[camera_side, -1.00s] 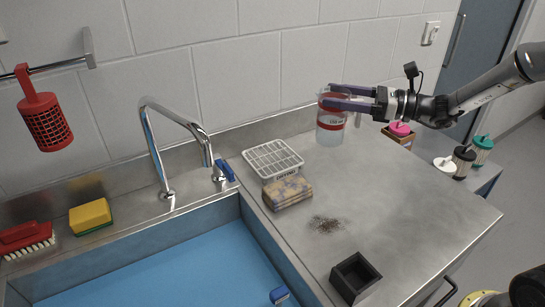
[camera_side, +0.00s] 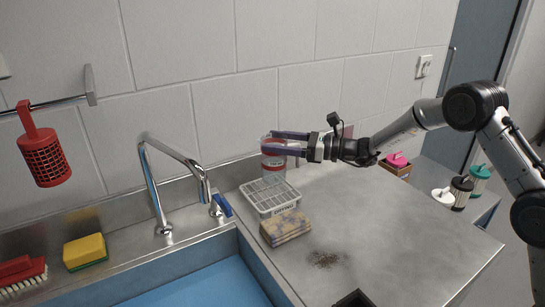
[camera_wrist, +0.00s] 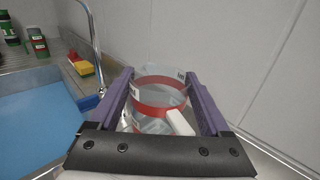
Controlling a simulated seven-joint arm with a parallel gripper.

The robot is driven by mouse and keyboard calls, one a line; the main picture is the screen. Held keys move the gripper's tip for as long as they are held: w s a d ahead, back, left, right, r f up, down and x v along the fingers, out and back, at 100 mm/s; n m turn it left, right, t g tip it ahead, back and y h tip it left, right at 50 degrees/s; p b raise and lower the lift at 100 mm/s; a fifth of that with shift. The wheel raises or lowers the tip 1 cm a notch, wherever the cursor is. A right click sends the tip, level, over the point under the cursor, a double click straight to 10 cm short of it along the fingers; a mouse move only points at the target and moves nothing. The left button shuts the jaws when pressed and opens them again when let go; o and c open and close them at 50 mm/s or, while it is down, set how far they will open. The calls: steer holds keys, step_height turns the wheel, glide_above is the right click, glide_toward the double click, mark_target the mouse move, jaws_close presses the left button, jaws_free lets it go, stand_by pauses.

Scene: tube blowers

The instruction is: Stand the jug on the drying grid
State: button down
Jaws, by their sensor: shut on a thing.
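The jug (camera_side: 273,168) is clear, with a red band and a pale handle that shows in the wrist view. My gripper (camera_side: 268,141) is shut on it, with one purple finger on each side of its upper part. The jug (camera_wrist: 158,92) is upright between the fingers in the wrist view. The white drying grid (camera_side: 262,191) lies on the steel counter beside the sink. The jug's lower end appears over or just behind the grid's back part. I cannot tell whether it touches the grid.
A sponge-like tan block (camera_side: 286,227) sits right in front of the grid. The tap (camera_side: 158,190) and the blue-bottomed sink (camera_side: 200,286) are to the left. The tiled wall is close behind the jug. The counter to the right is mostly clear, with a dark stain (camera_side: 327,259).

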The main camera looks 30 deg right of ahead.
steer(key=shift+w+a+f, duration=0.15)
steer(key=shift+w+f, duration=0.75)
steer(key=shift+f, duration=1.65)
steer(key=shift+f, duration=0.15)
jaws_free()
